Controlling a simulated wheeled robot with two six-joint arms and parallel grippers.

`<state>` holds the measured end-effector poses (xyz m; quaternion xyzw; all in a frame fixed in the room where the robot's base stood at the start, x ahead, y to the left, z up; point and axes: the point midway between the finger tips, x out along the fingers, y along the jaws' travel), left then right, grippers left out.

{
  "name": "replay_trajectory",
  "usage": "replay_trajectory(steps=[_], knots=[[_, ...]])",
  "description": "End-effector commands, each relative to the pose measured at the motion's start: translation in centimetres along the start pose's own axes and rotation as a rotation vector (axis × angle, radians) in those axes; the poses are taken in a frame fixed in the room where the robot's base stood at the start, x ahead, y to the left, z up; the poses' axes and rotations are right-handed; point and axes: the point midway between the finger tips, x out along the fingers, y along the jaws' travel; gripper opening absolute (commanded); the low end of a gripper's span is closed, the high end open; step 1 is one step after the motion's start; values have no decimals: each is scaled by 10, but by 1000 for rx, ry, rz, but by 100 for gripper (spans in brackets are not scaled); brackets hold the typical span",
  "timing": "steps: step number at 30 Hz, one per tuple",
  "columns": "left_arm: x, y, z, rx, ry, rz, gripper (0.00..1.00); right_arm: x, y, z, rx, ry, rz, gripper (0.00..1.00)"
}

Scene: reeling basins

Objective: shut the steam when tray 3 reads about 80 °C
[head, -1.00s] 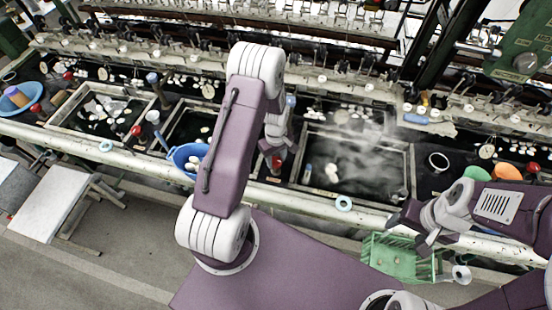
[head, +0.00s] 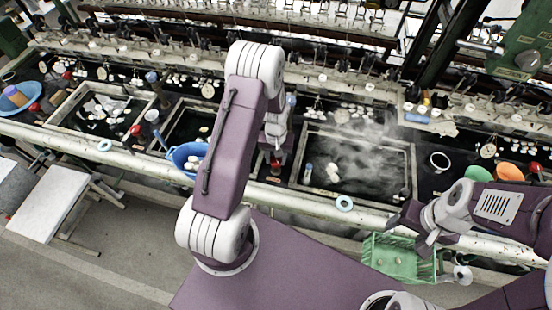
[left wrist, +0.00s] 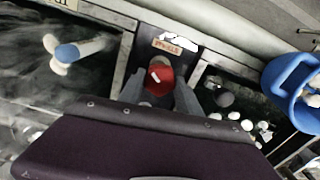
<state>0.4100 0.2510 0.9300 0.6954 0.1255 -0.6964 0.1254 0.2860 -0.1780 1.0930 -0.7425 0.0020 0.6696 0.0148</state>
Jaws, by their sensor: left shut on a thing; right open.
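The red valve knob (left wrist: 158,78) sits on a dark panel between two basins, below a small label plate. My left gripper (left wrist: 158,92) is shut on it, one finger on each side. In the head view my arm partly covers this gripper, and a bit of red (head: 276,166) shows below it. The steaming basin (head: 410,160) lies just right of the knob, with drifting steam over dark water. A blue-capped float or thermometer (head: 308,173) stands in it, also in the left wrist view (left wrist: 67,53); no reading is legible. My right gripper (head: 418,232) is open and empty.
A blue bowl (head: 180,158) with white cocoons stands left of the knob. A green crate (head: 400,262) is below my right gripper. A pale rail (head: 275,195) runs along the basins' front. Other red knobs (head: 136,130) stand by neighbouring basins.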

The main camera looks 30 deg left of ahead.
Motion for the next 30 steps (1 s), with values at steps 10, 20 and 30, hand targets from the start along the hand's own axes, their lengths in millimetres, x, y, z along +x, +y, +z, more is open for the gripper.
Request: replay_trajectory(steps=[10,20,30], knots=[[-1,0,-2,143,5,0,0,1,0,0,0,0,0,62],[-2,0,-2,175,6,0,0,1,0,0,0,0,0,62],[-2,0,-2,174,6,0,62,1,0,0,0,0,0,62]])
